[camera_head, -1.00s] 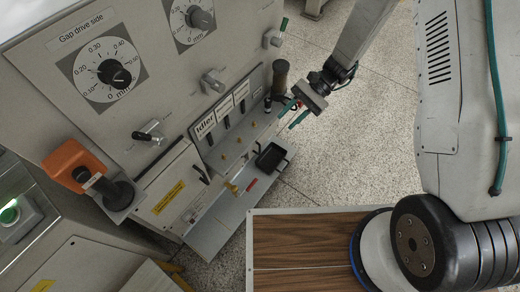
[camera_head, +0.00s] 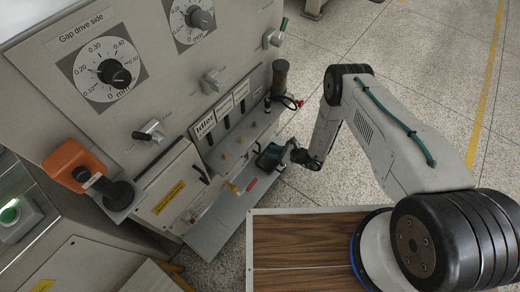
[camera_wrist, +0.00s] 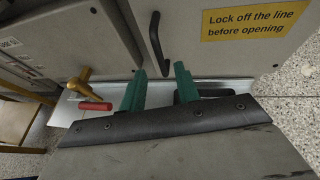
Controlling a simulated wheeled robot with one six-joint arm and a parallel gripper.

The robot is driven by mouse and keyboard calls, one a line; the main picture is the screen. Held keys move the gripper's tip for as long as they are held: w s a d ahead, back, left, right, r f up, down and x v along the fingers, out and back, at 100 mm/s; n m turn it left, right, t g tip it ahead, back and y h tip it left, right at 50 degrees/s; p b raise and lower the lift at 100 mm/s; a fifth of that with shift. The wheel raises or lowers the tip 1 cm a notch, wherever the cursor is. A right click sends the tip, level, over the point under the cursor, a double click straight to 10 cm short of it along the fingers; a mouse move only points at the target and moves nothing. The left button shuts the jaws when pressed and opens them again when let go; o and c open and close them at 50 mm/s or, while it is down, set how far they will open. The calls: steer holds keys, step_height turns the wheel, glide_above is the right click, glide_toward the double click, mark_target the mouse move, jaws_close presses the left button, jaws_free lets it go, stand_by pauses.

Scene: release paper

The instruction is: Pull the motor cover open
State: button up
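The cover I take for the motor cover is a grey panel (camera_head: 185,175) with a yellow warning label (camera_head: 167,198), low on the machine front. It appears closed. A black bar handle (camera_head: 200,174) sits near its right edge. In the wrist view the label reads "Lock off the line before opening", and the handle (camera_wrist: 158,43) stands ahead of my gripper (camera_wrist: 158,82), roughly in line with the gap between its two green fingers. The fingers are apart, with nothing visible between them. In the head view my gripper (camera_head: 268,154) is right of the handle, apart from it.
A metal ledge (camera_head: 215,230) runs below the panel, with a brass fitting (camera_wrist: 82,86) and a red piece (camera_wrist: 95,106) near it. A dark tray, partly hidden, is close to my gripper. An orange switch box (camera_head: 75,165) juts out at left. Open floor lies right.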

steer(key=x, duration=0.7)
steer(key=shift+a, duration=0.15)
jaws_close()
